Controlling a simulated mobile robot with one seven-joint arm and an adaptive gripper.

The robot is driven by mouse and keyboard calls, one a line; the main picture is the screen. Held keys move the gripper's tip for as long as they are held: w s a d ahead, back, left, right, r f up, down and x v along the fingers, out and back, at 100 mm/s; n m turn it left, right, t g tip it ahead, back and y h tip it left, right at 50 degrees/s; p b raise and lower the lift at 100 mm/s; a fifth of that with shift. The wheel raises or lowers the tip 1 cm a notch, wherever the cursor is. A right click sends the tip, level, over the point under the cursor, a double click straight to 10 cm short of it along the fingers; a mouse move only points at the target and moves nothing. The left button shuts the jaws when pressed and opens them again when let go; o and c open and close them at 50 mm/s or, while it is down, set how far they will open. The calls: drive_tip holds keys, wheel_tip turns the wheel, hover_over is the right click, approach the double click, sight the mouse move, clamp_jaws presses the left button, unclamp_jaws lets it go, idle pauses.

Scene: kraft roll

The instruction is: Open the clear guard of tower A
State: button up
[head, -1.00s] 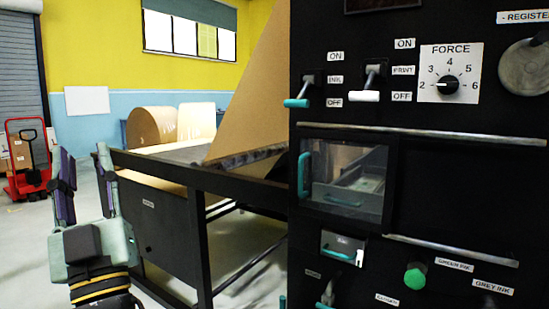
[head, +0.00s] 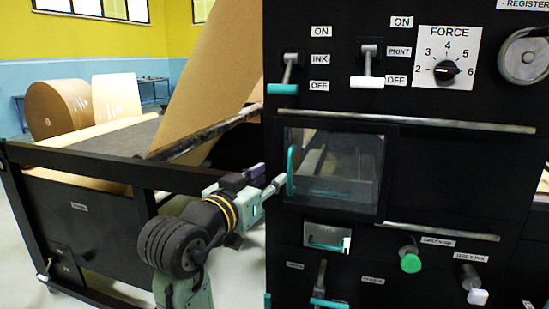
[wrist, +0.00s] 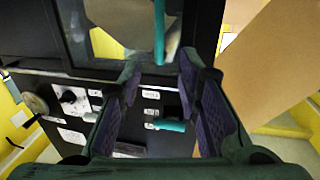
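The clear guard (head: 345,170) is a see-through panel in the black machine front, and it looks shut. Its upright teal handle (head: 291,172) is on its left edge. My gripper (head: 272,187) is at the handle from the left in the head view. In the wrist view my gripper (wrist: 160,68) has its two dark-padded fingers apart, with a clear gap between them. The teal handle (wrist: 159,30) is in line with that gap, its near end around the fingertips. I cannot tell whether a finger touches it. The tower's letter is not readable.
Above the guard are the ink switch (head: 287,72), print switch (head: 368,68) and force dial (head: 446,71). A metal rail (head: 400,121) runs just over the guard. A small drawer-like window (head: 326,237) and a green knob (head: 410,256) are below. A paper table (head: 90,150) stands left.

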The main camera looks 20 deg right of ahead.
sight(288, 163)
drive_tip(key=p+x, duration=0.2)
drive_tip(key=x, duration=0.8)
drive_tip(key=shift+w+d+p, duration=0.1)
drive_tip(key=shift+d+p, duration=0.05)
drive_tip(key=shift+p, duration=0.15)
clamp_jaws()
idle(0.4)
